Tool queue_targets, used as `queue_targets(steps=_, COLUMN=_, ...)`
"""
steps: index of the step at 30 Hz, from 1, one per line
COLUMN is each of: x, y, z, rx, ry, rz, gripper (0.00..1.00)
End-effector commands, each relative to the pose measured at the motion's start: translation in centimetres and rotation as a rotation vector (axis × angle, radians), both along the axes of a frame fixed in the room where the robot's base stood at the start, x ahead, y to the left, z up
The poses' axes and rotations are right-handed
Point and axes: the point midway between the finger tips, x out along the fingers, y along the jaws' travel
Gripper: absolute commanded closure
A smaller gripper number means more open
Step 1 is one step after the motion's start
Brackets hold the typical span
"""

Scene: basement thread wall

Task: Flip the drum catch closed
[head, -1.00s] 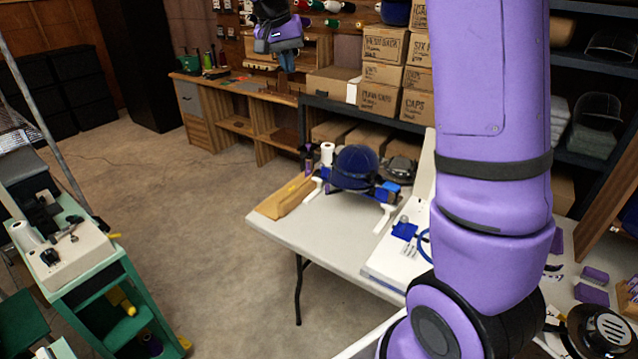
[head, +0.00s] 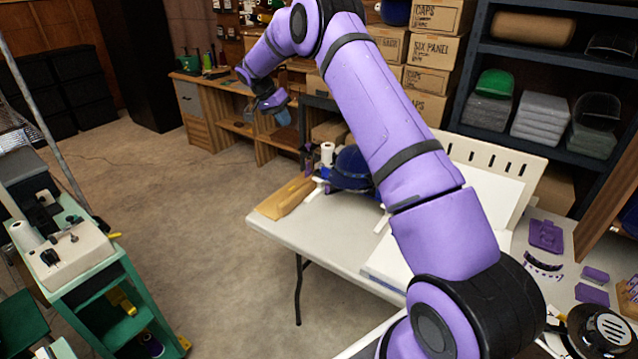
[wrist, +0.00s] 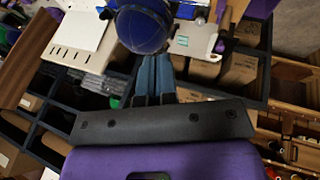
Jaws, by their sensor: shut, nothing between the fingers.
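The dark blue cap (head: 350,168) sits on its drum holder on the white table, partly covered by my arm in the head view. It shows from above as a round blue dome (wrist: 142,30) at the top of the wrist view. I cannot make out the drum's catch in either view. My gripper (head: 284,118) is shut and empty, raised above and beyond the table's left part, apart from the cap. Its blue fingers (wrist: 155,75) lie together and point toward the cap in the wrist view.
The white table (head: 305,228) carries a wooden block (head: 284,199) and a white spool (head: 327,153). Cardboard boxes (head: 436,50) and dark shelving (head: 478,62) stand behind. A green cart (head: 85,275) stands at the left. The floor between is open.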

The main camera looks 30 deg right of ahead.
Motion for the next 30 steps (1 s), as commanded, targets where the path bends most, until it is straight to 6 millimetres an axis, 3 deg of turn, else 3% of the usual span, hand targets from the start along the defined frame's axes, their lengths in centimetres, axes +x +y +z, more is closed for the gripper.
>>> queue_targets(steps=3, x=1.2, y=-1.0, z=-3.8, rx=-0.027, ry=0.009, rz=-0.054, gripper=1.0)
queue_targets(steps=15, x=3.0, y=-3.9, z=-15.0, rx=-0.125, ry=0.017, rz=-0.231, gripper=1.0)
queue_targets(steps=21, x=3.1, y=-4.6, z=-17.8, rx=-0.155, ry=0.016, rz=-0.278, gripper=1.0)
queue_targets(steps=30, x=3.0, y=-4.8, z=-18.4, rx=-0.162, ry=0.016, rz=-0.288, gripper=1.0)
